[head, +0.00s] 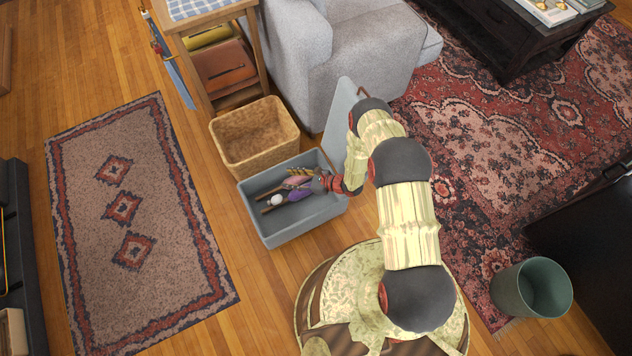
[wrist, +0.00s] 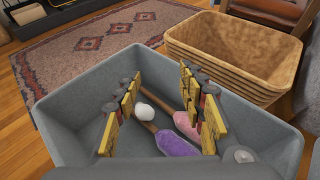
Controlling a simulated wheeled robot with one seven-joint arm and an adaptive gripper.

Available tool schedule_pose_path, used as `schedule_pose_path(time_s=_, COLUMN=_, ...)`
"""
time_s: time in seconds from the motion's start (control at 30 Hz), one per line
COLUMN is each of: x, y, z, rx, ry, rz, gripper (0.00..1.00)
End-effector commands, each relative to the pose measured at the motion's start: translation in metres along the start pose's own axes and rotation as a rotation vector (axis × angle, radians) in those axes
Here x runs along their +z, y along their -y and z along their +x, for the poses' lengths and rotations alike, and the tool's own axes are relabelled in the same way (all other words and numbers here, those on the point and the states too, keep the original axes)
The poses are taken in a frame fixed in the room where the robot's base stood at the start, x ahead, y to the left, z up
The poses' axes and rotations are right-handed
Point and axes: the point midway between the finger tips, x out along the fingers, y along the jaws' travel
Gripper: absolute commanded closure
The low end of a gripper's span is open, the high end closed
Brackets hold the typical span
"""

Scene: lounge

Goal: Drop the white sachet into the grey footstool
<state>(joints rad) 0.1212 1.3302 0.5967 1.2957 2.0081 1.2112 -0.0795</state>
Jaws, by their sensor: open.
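The grey footstool (head: 303,222) is an open box with its lid (head: 341,112) raised at the back; its grey walls fill the lower wrist view (wrist: 72,97). A small rounded white thing, apparently the white sachet (wrist: 146,111), lies inside on the floor of the footstool and also shows in the head view (head: 275,200). My gripper (wrist: 158,132) is open over the footstool, with its yellow fingers wide apart and nothing held between them. In the head view my gripper (head: 303,180) is at the right part of the box.
Inside the footstool lie a purple item (wrist: 180,142) and a pink item (wrist: 188,124), with brown sticks beside them. An empty-looking wicker basket (head: 254,135) stands right behind. A grey armchair (head: 345,50) is beyond; a green bin (head: 532,287) stands at right. The patterned rug (head: 135,210) is clear.

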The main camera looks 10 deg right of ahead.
Motion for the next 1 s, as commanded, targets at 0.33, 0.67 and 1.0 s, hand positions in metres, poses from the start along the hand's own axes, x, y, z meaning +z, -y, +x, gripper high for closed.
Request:
schedule_pose_path(time_s=0.33, x=0.000, y=0.000, z=-0.001, rx=0.000, ry=0.000, rz=0.000, gripper=0.55)
schedule_pose_path(time_s=0.67, x=0.000, y=0.002, z=-0.047, rx=-0.005, ry=-0.001, rz=0.003, gripper=0.55)
schedule_pose_path(time_s=1.0, x=-0.001, y=0.001, z=-0.107, rx=-0.003, ry=0.000, rz=0.003, gripper=0.55)
